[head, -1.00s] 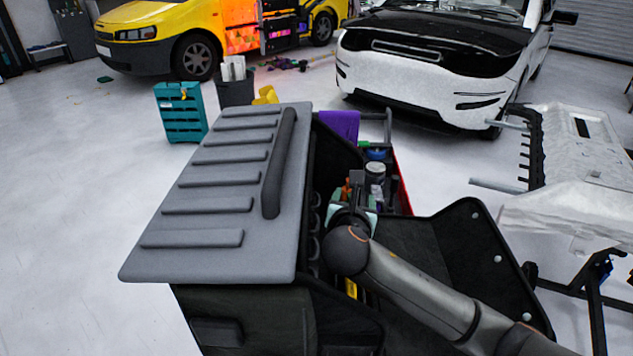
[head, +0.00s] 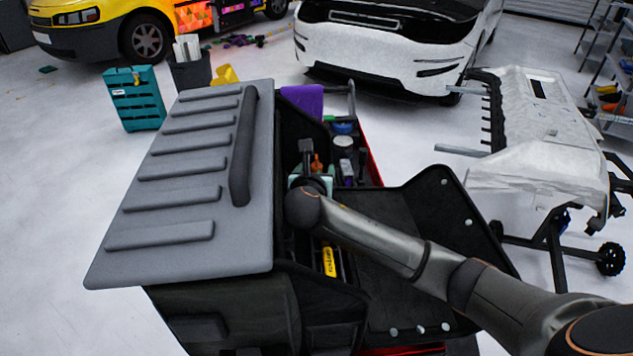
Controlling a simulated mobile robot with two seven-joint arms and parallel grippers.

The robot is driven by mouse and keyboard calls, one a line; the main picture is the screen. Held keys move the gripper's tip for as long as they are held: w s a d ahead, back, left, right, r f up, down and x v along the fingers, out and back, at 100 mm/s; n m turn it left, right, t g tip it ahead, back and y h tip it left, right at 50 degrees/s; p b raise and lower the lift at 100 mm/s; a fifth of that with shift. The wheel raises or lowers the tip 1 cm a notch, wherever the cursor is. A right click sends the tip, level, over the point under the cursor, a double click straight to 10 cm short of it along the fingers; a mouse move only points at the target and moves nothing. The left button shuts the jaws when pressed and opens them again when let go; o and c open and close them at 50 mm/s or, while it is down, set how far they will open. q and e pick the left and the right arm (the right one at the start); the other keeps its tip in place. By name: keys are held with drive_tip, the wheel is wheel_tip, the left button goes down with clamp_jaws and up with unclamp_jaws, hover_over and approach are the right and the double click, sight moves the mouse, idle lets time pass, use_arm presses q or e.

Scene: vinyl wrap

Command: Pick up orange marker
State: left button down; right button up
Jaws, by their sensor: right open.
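A small orange object (head: 317,163), which looks like the orange marker, stands inside the open tool cart among other items. Only its upper part shows. My right gripper (head: 307,158) is inside the cart, just left of the orange object. My wrist hides much of the gripper; it is open, and I see nothing held in it. I cannot tell whether its fingers touch the orange object. My left gripper is not in view.
The tool cart has a raised grey lid (head: 190,170) on the left and a black side panel (head: 430,215) on the right. A white-lidded jar (head: 343,143), a purple cloth (head: 303,100) and a yellow tool (head: 329,262) are close by. A bumper stands on a rack (head: 540,140).

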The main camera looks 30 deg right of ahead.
drive_tip(key=shift+c, duration=0.3)
clamp_jaws()
idle(0.6)
